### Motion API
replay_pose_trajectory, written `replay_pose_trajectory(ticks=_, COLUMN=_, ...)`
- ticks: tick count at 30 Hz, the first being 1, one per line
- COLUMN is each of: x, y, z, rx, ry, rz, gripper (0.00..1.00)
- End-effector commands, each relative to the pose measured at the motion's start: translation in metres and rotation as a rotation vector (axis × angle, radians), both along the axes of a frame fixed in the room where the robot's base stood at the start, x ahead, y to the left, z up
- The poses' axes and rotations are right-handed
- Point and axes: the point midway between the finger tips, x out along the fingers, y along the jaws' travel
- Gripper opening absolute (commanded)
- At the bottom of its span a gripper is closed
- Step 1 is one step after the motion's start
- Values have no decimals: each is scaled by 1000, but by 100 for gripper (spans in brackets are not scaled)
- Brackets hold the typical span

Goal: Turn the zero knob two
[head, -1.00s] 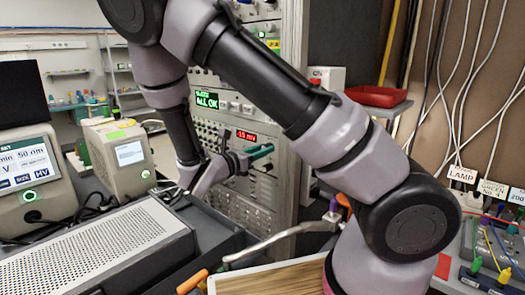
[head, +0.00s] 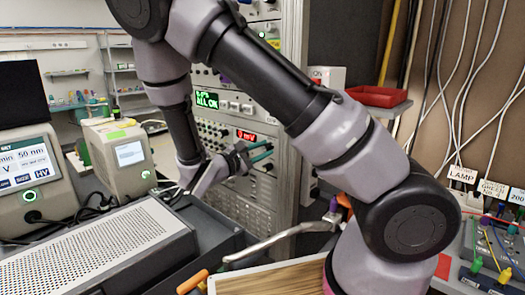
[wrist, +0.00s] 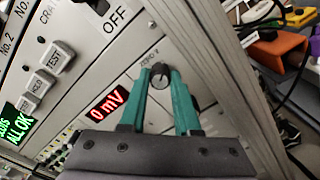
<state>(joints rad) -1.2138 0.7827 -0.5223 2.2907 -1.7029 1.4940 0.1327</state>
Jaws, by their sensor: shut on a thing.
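In the head view my gripper (head: 271,152) reaches the rack's front panel, and the knob is too small to make out there. The red display (wrist: 108,106) beside the knob reads 0 mV.
The rack panel (wrist: 75,20) carries an OFF label, several white buttons (wrist: 48,75) and a green ALL OK screen (head: 207,100). The rack's metal side post (head: 292,110) stands close to the right of my gripper. A perforated grey case (head: 95,255) lies in front.

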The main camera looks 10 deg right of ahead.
Motion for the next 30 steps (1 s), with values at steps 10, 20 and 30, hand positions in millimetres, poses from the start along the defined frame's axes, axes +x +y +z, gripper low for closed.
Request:
replay_pose_trajectory(ticks=10, x=0, y=1, z=-1, rx=51, ry=-73, rz=1, gripper=0)
replay_pose_trajectory(ticks=20, x=0, y=1, z=-1, rx=54, ry=-78, rz=0, gripper=0)
replay_pose_trajectory(ticks=30, x=0, y=0, z=0, rx=53, ry=-77, rz=1, gripper=43)
